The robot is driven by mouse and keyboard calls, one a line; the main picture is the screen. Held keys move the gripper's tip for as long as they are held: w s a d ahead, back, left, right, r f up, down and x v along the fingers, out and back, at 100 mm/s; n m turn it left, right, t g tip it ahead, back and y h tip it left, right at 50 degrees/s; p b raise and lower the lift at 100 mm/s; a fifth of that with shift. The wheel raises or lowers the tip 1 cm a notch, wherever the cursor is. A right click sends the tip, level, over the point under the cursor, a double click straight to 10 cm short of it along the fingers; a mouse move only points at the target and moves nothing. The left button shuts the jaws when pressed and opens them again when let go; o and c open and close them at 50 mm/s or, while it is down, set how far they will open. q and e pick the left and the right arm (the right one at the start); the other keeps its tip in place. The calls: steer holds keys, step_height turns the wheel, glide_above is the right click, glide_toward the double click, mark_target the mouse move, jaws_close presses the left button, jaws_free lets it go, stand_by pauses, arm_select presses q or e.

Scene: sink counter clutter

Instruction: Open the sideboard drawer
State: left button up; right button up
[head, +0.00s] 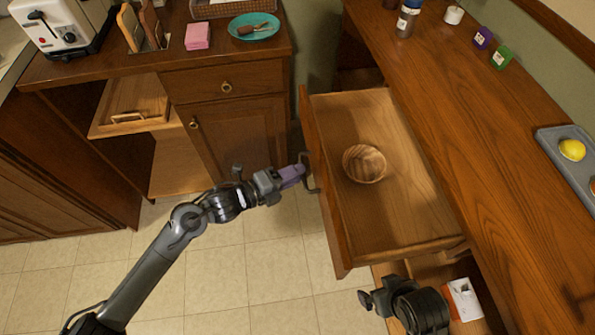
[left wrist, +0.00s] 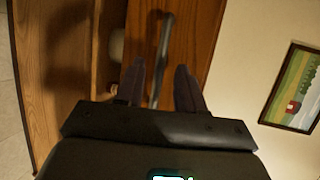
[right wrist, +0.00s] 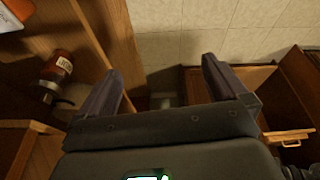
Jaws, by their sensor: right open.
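The sideboard drawer (head: 375,217) on the right is pulled well out, and its inside shows in the head view. Its dark bar handle (head: 311,184) is on the front. My left gripper (head: 300,171) is at this handle. In the left wrist view, the handle (left wrist: 165,40) runs between the partly spread fingers (left wrist: 160,78); whether they grip it is unclear. My right gripper (head: 367,299) is open and empty below the drawer's near end in the picture; its spread fingers show in the right wrist view (right wrist: 160,75).
A wooden bowl (head: 364,164) lies in the drawer. The sideboard top (head: 470,130) holds bottles, small boxes and a grey tray (head: 562,160) with a lemon. A left cabinet carries a toaster (head: 62,25) and teal plate (head: 254,27). Tiled floor (head: 225,270) is open between.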

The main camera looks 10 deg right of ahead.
arm_select(q)
steer(key=p+v, duration=0.1)
steer(key=v, duration=0.8)
steer(key=shift+a, duration=0.15)
steer(key=s+d+f+n+t+p, duration=0.1)
steer(key=s+d+f+n, duration=0.15)
steer(key=s, duration=0.35)
steer(key=s+d+f+n+p, duration=0.2)
steer(key=s+d, duration=0.1)
steer(key=s, duration=0.2)
steer(key=s+a+n+g+y+p, duration=0.1)
steer(key=s+a+n+g+y, duration=0.1)
steer(key=s+a+n+y, duration=0.45)
steer(key=s+a+n+g+y, duration=0.1)
steer(key=s+a+n+y, duration=0.2)
steer(key=a+n, duration=0.6)
steer(key=s+a+n+g+y+p, duration=0.15)
steer(key=s+a+n+y, duration=0.25)
steer(key=a+n, duration=0.45)
step_height(320, 180, up, 37)
steer(key=d+n+p, duration=0.1)
steer(key=d+p, duration=0.1)
steer(key=p, duration=3.5)
steer(key=shift+r, duration=0.2)
